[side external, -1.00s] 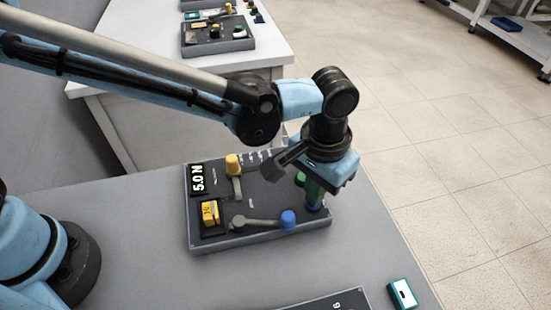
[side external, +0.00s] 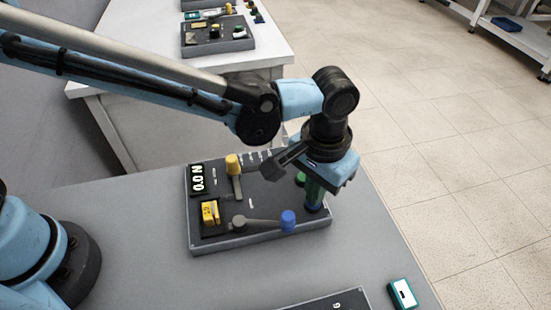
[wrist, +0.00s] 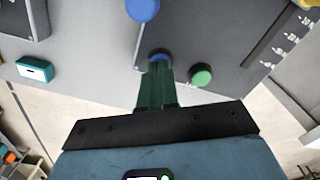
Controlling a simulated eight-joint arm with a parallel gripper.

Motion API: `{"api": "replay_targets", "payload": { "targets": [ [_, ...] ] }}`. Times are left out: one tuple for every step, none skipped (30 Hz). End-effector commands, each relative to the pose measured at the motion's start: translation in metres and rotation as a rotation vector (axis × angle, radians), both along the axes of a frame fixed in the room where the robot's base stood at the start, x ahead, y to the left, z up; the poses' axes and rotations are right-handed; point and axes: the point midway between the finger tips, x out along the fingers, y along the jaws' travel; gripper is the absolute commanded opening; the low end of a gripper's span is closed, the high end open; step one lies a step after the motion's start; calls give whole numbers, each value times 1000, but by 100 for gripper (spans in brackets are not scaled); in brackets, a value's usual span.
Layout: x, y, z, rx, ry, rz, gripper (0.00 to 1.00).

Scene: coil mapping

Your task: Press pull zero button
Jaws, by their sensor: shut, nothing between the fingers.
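The dark panel (side external: 262,232) lies on the grey table and carries a display (side external: 197,179) reading 0.0 N. A blue button (wrist: 160,55) is at its right end, partly hidden by my fingertips. A green button (wrist: 201,76) is beside it and also shows in the side view (side external: 300,178). No readable label shows which one is pull zero. My gripper (wrist: 158,68) points down with its green fingers shut and empty. The fingertips are at the blue button; I cannot tell whether they touch it.
On the panel are a lever with a blue knob (side external: 288,220), a lever with a yellow knob (side external: 233,164) and a yellow block (side external: 210,213). A teal box (side external: 403,293) sits near the table's right edge. Another panel is at the bottom edge.

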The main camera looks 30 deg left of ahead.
Motion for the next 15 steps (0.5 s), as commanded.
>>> {"api": "replay_targets", "payload": {
  "targets": [
    [0,0,5,0,0,0,0],
    [0,0,8,0,0,0,0],
    [0,0,12,0,0,0,0],
    [0,0,14,0,0,0,0],
    [0,0,17,0,0,0,0],
    [0,0,21,0,0,0,0],
    [0,0,24,0,0,0,0],
    [0,0,26,0,0,0,0],
    [0,0,30,0,0,0,0],
    [0,0,33,0,0,0,0],
    [0,0,35,0,0,0,0],
    [0,0,39,0,0,0,0],
    [0,0,42,0,0,0,0],
    [0,0,44,0,0,0,0],
    [0,0,48,0,0,0,0]
  ]
}}
